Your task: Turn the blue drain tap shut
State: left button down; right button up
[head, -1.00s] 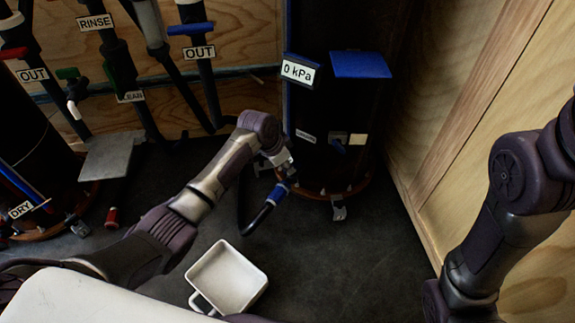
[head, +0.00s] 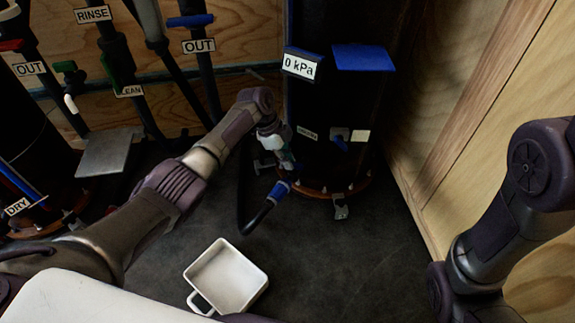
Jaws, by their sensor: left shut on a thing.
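The dark filter tank (head: 305,110) stands at the back, right of centre, with a 0 kPa label. At its lower left is a blue fitting (head: 281,189) with a black drain hose curving down from it. My left gripper (head: 284,160) comes down just above this fitting, at the tank's lower left side. It is shut on the blue drain tap there. The fingers and wrist hide most of the tap, so its handle angle cannot be read. My right arm shows at the right edge, but its gripper is out of view.
A white square pan (head: 259,272) sits on the dark floor below the hose. Labelled pipes (head: 205,85) stand at left. A wooden wall (head: 470,130) closes the right side.

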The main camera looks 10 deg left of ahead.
pick_arm(q)
jog(key=m+b, duration=0.1)
jog(key=m+g+b, duration=0.1)
jog(key=b, duration=0.1)
jog(key=shift+w+d+f+m, duration=0.1)
jog(key=shift+w+f+m, duration=0.1)
jog(key=shift+m, duration=0.2)
jog(key=shift+r+m+g+b, duration=0.15)
jog(key=shift+m+g+b, duration=0.15)
jog(key=shift+m+b, duration=0.25)
jog(key=c, duration=1.2)
grip_release()
jog(key=shift+w+r, duration=0.1)
jog(key=shift+r, duration=0.25)
jog(key=v, duration=1.1)
jog(key=shift+r, duration=0.25)
